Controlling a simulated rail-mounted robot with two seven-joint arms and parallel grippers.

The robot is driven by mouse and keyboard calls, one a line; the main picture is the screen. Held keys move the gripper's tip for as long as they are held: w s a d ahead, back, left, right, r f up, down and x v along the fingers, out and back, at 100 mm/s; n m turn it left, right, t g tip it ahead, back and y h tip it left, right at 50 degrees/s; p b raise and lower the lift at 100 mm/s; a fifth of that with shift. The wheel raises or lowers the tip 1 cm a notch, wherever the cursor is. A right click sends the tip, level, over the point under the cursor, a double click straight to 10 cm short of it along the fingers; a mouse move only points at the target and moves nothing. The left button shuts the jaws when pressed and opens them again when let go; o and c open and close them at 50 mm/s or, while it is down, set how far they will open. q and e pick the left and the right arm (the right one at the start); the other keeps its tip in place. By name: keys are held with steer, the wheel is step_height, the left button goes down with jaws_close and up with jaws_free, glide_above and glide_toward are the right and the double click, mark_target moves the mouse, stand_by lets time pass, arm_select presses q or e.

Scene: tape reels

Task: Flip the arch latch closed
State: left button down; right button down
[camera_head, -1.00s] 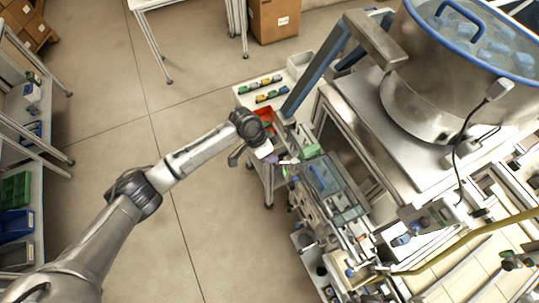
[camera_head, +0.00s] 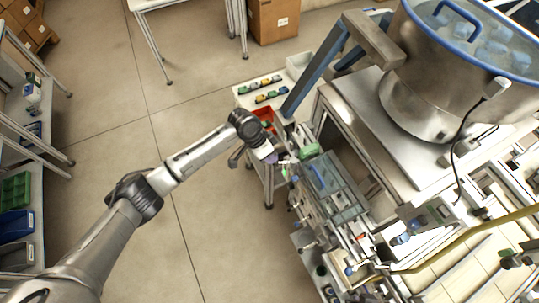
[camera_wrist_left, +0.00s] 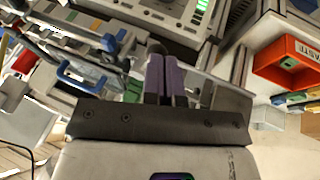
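My left gripper (camera_head: 285,161) is at the far left end of the machine (camera_head: 340,215), close to a green block (camera_head: 309,151). In the left wrist view, its two purple fingers (camera_wrist_left: 166,72) lie side by side, almost touching, with nothing visible between them. A blue arch-shaped piece (camera_wrist_left: 84,78) is left of the fingers and apart from them. A blue arch-shaped piece also shows on the machine's clear cover (camera_head: 319,179) in the head view. I cannot tell for sure which part is the arch latch. My right gripper is not in view.
A red bin (camera_wrist_left: 288,64) stands right of the fingers in the left wrist view. A panel with green lights (camera_wrist_left: 200,8) lies ahead of them. A large steel pot (camera_head: 440,85) stands on a bench behind the machine. The floor to the left is open.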

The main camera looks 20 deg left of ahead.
arm_select(q)
steer(key=shift+d+f, duration=0.1)
steer(key=shift+d, duration=0.05)
stand_by(0.3)
steer(key=shift+w+d, duration=0.4)
steer(key=shift+f, duration=0.1)
steer(key=w+p+v, duration=0.2)
steer(key=p+v, duration=0.6)
steer(key=v, duration=0.3)
